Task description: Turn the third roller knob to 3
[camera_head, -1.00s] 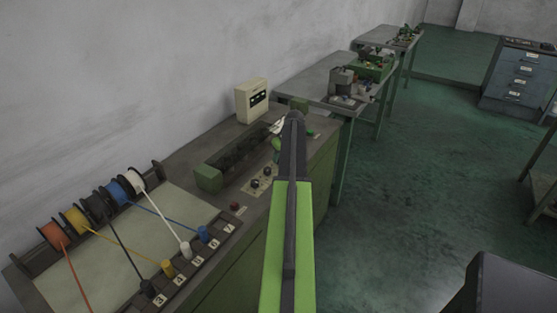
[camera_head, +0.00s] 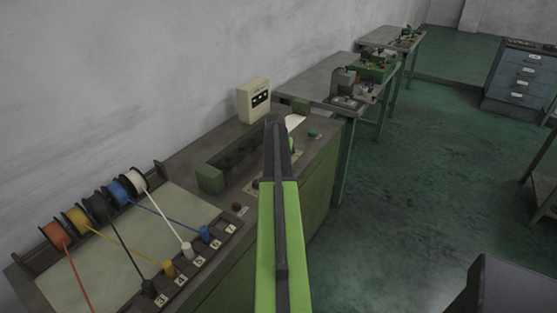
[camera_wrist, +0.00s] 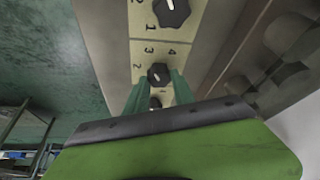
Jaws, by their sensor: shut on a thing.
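My gripper (camera_wrist: 159,77) is shut on a black roller knob (camera_wrist: 158,74), with one green finger on each side of it. Printed numbers surround this knob on a cream plate (camera_wrist: 151,26). It has a pale pointer mark, but I cannot tell its exact setting. A larger-looking black knob (camera_wrist: 173,12) is at the top of the wrist view, and a smaller-looking one (camera_wrist: 155,103) shows between the fingers below. In the head view my green and black arm hides most of the knob panel and the gripper's fingertips.
The green machine (camera_head: 209,179) has a red button (camera_head: 237,206) and a green button (camera_head: 313,133). A cream control box (camera_head: 254,100) stands behind. Several wire spools (camera_head: 134,180) are at the left. Open floor (camera_head: 420,190) lies to the right.

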